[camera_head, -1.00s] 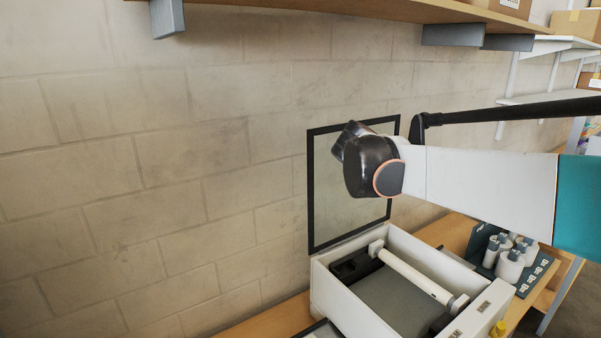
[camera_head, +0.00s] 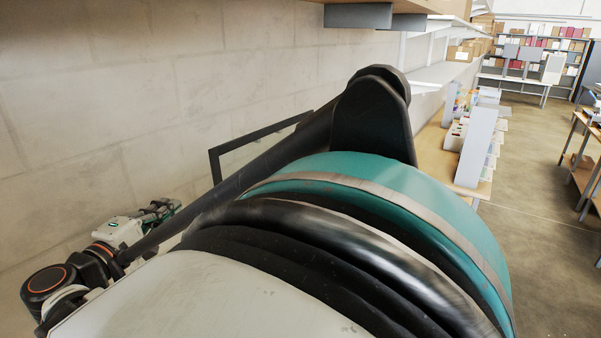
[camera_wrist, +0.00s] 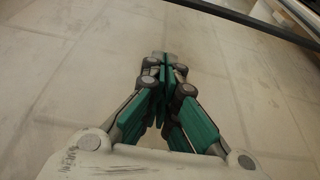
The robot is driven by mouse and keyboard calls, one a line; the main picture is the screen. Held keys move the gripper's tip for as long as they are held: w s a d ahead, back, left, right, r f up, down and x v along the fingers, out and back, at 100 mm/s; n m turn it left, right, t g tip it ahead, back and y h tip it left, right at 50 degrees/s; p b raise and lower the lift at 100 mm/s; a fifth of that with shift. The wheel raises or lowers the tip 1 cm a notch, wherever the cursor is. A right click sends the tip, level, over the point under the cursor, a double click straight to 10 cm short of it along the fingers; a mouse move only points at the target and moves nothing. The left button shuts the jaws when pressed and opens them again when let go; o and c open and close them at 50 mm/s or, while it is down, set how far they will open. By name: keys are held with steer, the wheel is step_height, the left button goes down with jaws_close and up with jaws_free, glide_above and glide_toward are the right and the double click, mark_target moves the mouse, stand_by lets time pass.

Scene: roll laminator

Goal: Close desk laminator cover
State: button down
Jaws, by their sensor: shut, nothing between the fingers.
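The laminator cover (camera_head: 232,155), a dark-framed clear panel, stands raised in front of the wall in the head view. My arm hides its lower part and the laminator body.
The block wall (camera_head: 100,110) runs along the left. A wooden shelf (camera_head: 440,8) juts out overhead. A bench (camera_head: 433,155) with a rack of goods stands beyond my arm. Open floor (camera_head: 545,215) lies to the right.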

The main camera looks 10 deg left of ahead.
steer(key=w+d+p, duration=0.3)
steer(key=w+d, duration=0.2)
steer(key=w, duration=0.2)
steer(key=shift+w+d+r, duration=0.15)
steer(key=shift+d+r, duration=0.05)
steer(key=shift+r, duration=0.2)
stand_by(0.3)
